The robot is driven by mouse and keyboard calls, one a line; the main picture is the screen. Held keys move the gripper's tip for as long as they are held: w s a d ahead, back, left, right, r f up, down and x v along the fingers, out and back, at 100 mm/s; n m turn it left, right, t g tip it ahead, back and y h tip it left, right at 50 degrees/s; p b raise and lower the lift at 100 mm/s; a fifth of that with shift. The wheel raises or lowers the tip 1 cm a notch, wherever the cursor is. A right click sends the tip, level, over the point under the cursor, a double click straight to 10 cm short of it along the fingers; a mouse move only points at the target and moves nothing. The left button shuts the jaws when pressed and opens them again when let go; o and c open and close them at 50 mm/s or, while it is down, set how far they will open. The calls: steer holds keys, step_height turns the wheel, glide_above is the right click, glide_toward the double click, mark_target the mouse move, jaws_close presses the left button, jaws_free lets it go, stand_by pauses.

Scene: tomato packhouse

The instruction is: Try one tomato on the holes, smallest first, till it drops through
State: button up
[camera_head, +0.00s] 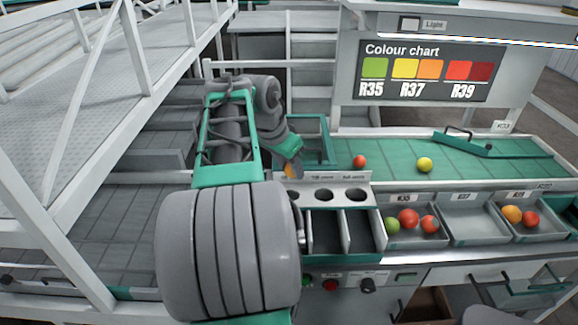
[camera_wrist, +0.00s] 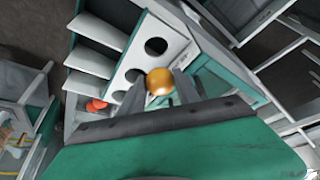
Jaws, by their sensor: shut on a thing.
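My gripper (camera_wrist: 160,84) is shut on an orange-yellow tomato (camera_wrist: 160,80), held between the fingertips. In the head view the tomato (camera_head: 290,170) shows just below my wrist, at the left end of the white hole board (camera_head: 340,182). The board has round holes in a row; a middle hole (camera_head: 323,195) and a right hole (camera_head: 356,194) show clearly, and my arm hides most of the left end. In the wrist view the board (camera_wrist: 143,61) lies beyond the tomato, with holes beside it. The tomato's height above the board is unclear.
Open grey compartments (camera_head: 345,232) lie below the board. Trays to the right hold tomatoes (camera_head: 409,218); the middle tray (camera_head: 473,237) is empty. A red tomato (camera_head: 359,161) and a yellow one (camera_head: 424,165) rest on the green belt (camera_head: 460,172). A white railing (camera_head: 65,240) stands at left.

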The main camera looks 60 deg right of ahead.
step_height(320, 180, down, 6)
steer(key=b, duration=0.5)
steer(key=shift+f, duration=0.25)
steer(key=shift+w+a, duration=0.1)
steer(key=o, duration=1)
stand_by(1.1)
step_height(320, 180, up, 7)
steer(key=p, duration=0.5)
steer(key=shift+p, duration=0.3)
